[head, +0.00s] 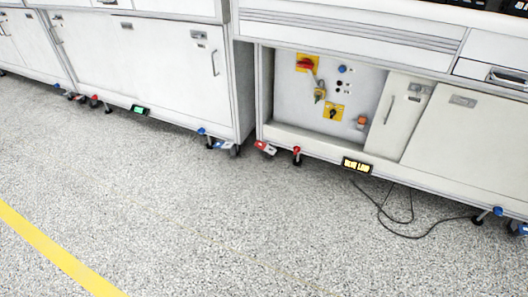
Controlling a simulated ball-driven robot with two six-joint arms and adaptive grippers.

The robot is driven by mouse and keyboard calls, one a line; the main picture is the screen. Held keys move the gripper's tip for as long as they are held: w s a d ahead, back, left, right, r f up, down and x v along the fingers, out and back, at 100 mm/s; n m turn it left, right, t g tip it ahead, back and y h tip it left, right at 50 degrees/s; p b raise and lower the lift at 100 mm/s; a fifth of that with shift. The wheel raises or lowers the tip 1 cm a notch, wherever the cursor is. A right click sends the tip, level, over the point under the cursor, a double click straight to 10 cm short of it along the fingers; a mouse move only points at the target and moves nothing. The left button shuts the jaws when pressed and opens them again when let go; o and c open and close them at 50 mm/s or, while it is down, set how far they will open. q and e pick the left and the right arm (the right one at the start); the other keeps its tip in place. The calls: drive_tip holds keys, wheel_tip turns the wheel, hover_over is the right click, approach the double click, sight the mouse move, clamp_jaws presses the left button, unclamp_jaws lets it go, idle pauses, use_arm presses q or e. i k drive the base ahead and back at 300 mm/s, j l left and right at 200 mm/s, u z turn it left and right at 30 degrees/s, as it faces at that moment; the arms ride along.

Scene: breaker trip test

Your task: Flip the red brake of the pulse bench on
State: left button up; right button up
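Two white benches stand side by side; I cannot tell from any readable label which is the pulse bench. The right bench (330,165) has a red-topped brake lever (297,150) at its left front foot, with a red pedal or tag (265,148) beside it. The left bench (150,70) has a red-topped lever (95,98) at its front left. Whether either is on or off is too small to tell. Neither gripper is in view.
Blue-topped levers stand at the left bench's right foot (202,131) and the right bench's right foot (497,211). A yellow-lit display (357,165) and a loose black cable (395,234) are at the right bench. The speckled floor in front is otherwise open, with a yellow stripe (55,255).

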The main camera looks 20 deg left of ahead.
sight(260, 144)
drive_tip(key=i+j, duration=0.15)
drive_tip(key=i, duration=0.7)
drive_tip(key=i+j+u, duration=0.15)
drive_tip(key=i, duration=0.75)
